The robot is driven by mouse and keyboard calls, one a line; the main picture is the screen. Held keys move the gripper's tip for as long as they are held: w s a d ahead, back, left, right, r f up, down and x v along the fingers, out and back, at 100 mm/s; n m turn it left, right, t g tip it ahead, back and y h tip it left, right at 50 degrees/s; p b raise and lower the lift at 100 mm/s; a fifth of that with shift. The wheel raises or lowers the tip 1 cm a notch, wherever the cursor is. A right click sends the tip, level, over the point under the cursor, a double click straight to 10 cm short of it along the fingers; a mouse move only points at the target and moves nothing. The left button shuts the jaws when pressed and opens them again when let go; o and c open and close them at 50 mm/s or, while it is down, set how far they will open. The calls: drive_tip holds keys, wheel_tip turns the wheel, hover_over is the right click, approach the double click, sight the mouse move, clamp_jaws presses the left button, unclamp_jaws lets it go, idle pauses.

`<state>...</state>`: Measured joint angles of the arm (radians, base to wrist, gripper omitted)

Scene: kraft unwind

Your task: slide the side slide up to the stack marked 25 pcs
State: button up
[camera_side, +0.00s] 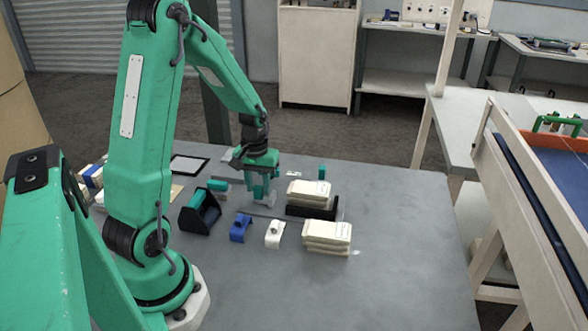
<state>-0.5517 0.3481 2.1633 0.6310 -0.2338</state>
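My gripper (261,191) points down over the middle of the grey table, just left of the back stack. Its teal fingers are close to a small grey upright piece (265,200), which may be the side slide. I cannot tell whether they grip it. The back stack (309,190) of cream packs sits by a black holder (312,211). A second cream stack (327,234) stands nearer the camera. Both stacks seem to carry small labels, too small to read, so I cannot tell which is marked 25 pcs.
A blue bracket (240,228) and a white bracket (274,234) stand in front of my gripper. A black bin with a teal item (201,211) is to the left. A small teal block (322,172) stands behind the back stack. The table's right side (410,230) is clear.

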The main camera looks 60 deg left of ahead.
drive_tip(key=shift+f, duration=0.75)
drive_tip(key=c, duration=0.7)
drive_tip(key=shift+w+d, duration=1.15)
drive_tip(key=o, duration=0.7)
drive_tip(key=shift+r, duration=0.1)
wheel_tip(320, 180, up, 8)
drive_tip(key=shift+o, duration=0.5)
